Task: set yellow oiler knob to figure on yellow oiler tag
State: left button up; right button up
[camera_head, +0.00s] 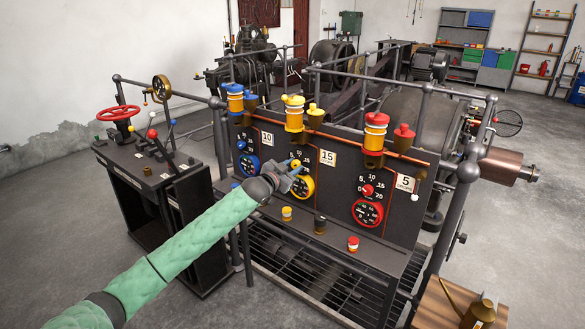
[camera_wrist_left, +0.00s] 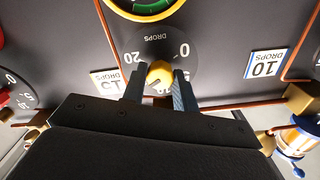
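The yellow oiler knob (camera_wrist_left: 160,74) sits on a black dial with drop figures on the dark panel, above the yellow-ringed gauge (camera_head: 302,187). The knob's pointer setting cannot be read clearly. The yellow oiler tag (camera_head: 327,158) reads 15 drops, right of the dial; it is partly hidden in the left wrist view (camera_wrist_left: 107,82). My right gripper is out of view.
The blue tag (camera_head: 267,138) reads 10 and the red tag (camera_head: 405,183) reads 5. A red knob (camera_head: 367,190) is on the right dial. Oiler cups and copper pipe (camera_head: 400,155) run along the panel top. Small capped pots stand on the ledge below. An oil can (camera_head: 480,312) stands lower right.

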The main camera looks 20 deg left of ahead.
pick_arm(q)
jog(key=o, duration=0.4)
jog(key=shift+f, duration=0.2)
jog(key=shift+c, duration=0.2)
jog(key=shift+o, duration=0.2)
jog(key=shift+r, duration=0.1)
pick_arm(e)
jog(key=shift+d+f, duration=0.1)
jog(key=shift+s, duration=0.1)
pick_arm(q)
jog(key=b+v, duration=0.1)
jog(key=v, duration=0.6)
jog(key=shift+s+a+b, duration=0.15)
jog(key=shift+s+b, duration=0.2)
jog(key=shift+b, duration=0.05)
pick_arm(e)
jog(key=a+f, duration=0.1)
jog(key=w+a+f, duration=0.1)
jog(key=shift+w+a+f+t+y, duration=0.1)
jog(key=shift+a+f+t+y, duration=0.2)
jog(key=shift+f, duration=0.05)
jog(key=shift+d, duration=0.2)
